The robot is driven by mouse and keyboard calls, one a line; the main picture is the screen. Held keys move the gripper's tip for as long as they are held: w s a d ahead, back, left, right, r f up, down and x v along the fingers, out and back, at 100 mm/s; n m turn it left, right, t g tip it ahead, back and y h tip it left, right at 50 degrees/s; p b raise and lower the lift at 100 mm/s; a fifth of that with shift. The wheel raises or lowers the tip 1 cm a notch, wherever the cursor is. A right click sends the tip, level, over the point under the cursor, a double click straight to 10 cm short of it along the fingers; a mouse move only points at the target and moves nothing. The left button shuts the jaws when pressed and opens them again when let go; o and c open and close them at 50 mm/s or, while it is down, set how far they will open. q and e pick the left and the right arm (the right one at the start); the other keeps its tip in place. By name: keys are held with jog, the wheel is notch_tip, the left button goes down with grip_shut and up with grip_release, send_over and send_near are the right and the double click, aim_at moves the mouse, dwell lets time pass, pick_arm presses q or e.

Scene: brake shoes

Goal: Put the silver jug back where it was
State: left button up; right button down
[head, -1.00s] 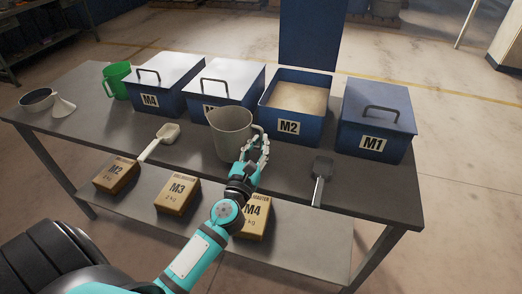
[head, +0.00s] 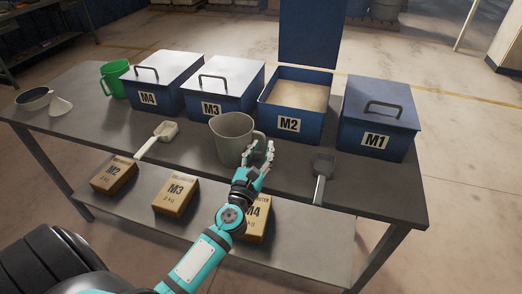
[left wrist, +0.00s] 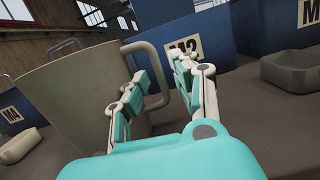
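The silver jug (head: 230,140) is a grey, handled jug standing upright on the dark table (head: 380,186), in front of the M3 and M2 bins. Its handle is on the right side. My left gripper (head: 258,148) is at the handle, just right of the jug body. In the left wrist view the jug (left wrist: 75,95) fills the left side, and the fingers (left wrist: 160,80) are spread apart with the handle beside and partly behind the left finger. The fingers look open, with a gap between them. My right gripper is out of view.
Behind the jug stand closed bins M4 (head: 150,97), M3 (head: 210,107) and M1 (head: 376,140); M2 (head: 289,123) is open. A white scoop (head: 166,131) and a grey scoop (head: 322,168) flank the jug. A green jug (head: 118,80) stands far left. Boxes (head: 176,195) lie on the lower shelf.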

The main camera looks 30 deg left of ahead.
pick_arm(q)
jog(key=shift+r, duration=0.25)
jog(key=shift+s+f, duration=0.25)
jog(key=shift+s, duration=0.05)
jog(key=b+v, duration=0.3)
jog(key=v, duration=0.8)
jog(key=shift+s+b, duration=0.2)
jog(key=shift+b, duration=0.2)
jog(key=shift+d+r, duration=0.1)
